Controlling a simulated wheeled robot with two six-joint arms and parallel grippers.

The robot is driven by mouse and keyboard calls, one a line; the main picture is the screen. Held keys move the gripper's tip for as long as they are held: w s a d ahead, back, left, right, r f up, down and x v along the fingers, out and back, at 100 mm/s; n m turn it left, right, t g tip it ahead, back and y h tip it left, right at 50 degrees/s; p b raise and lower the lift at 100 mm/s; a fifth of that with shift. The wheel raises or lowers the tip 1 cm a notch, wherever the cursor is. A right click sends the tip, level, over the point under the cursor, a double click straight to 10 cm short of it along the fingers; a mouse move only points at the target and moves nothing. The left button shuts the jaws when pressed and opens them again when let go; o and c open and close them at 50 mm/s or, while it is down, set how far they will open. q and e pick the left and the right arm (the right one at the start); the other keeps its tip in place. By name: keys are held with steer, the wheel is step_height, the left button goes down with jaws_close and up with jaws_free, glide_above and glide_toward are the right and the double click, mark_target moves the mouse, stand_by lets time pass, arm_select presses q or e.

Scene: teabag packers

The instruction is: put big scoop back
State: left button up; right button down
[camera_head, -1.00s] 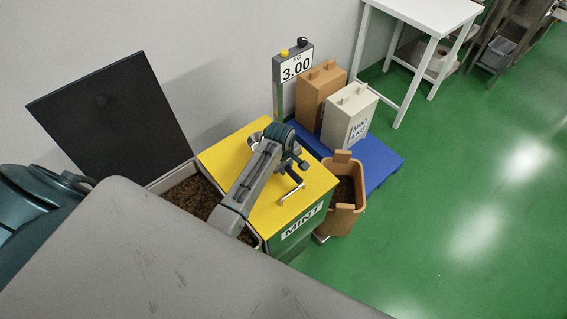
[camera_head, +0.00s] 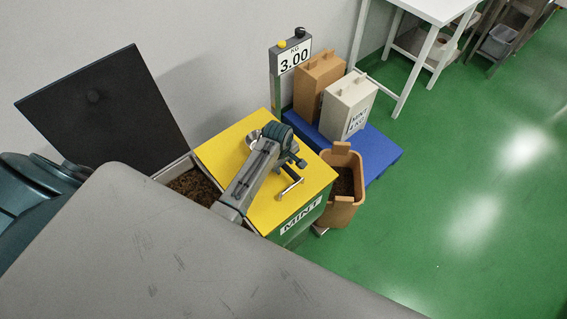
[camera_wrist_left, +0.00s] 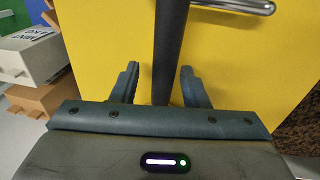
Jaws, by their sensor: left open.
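The big scoop lies on the yellow bin top (camera_head: 231,140). Its metal bowl (camera_head: 252,138) shows in the head view behind my left gripper (camera_head: 297,162). My left gripper is low over the yellow top, with its fingers near the scoop's handle. In the left wrist view the dark scoop handle (camera_wrist_left: 170,40) runs between the open fingers of the left gripper (camera_wrist_left: 160,70), with a gap on each side. Part of the scoop is hidden under the gripper. My right gripper is not in view.
A metal bar handle (camera_head: 290,187) is on the yellow top. Loose tea (camera_head: 195,186) shows beside an upright dark lid (camera_head: 100,105). A brown bin (camera_head: 341,210) stands by the MINT front. Brown (camera_head: 315,85) and white (camera_head: 349,105) boxes are on a blue platform (camera_head: 385,160).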

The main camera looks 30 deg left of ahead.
arm_select(q)
steer(key=shift+s+r, duration=0.1)
steer(key=shift+r, duration=0.45)
step_height(320, 180, up, 12)
steer(key=s+b, duration=0.1)
steer(key=b, duration=0.1)
steer(key=shift+s+f+b, duration=0.15)
steer(key=shift+s+b, duration=0.2)
steer(key=shift+a, duration=0.1)
